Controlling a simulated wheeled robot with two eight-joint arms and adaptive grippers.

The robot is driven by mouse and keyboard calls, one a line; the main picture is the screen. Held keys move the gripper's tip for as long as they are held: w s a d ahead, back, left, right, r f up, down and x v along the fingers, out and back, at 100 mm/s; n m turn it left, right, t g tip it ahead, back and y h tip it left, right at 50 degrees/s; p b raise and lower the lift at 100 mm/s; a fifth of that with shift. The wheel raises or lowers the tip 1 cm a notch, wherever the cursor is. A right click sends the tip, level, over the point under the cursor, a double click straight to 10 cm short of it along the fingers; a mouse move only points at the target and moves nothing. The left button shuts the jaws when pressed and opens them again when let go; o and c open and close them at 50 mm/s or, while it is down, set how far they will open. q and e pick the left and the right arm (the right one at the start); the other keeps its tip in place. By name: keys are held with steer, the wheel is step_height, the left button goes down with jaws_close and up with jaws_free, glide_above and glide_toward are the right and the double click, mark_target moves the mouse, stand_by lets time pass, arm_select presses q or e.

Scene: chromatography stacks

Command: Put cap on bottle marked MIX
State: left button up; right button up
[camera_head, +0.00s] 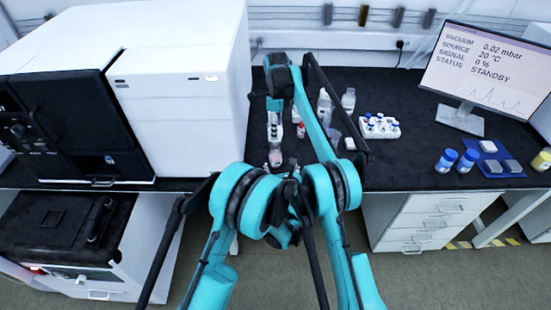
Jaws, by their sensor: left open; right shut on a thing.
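My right gripper (274,103) hangs below the teal wrist, over the bench beside the white instrument. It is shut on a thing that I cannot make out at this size. A pale, clear-looking bottle (274,130) stands just below it; touching or apart, I cannot tell. My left gripper (290,187) is lower, dark and open, between the two teal elbows, and is partly hidden by them. No MIX mark is legible on any bottle, and I cannot pick out the cap. Clear bottles (348,100) stand right of the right arm, partly behind it.
A small red-topped vial (300,130) stands near the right gripper. A white rack (366,130) holds several blue-capped vials. The large instrument (180,90) bounds the left. Bench is clear mid-right.

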mark_target(273, 153)
arm_select(q)
steer(key=x, duration=1.1)
steer(key=shift+w, duration=0.35)
jaws_close()
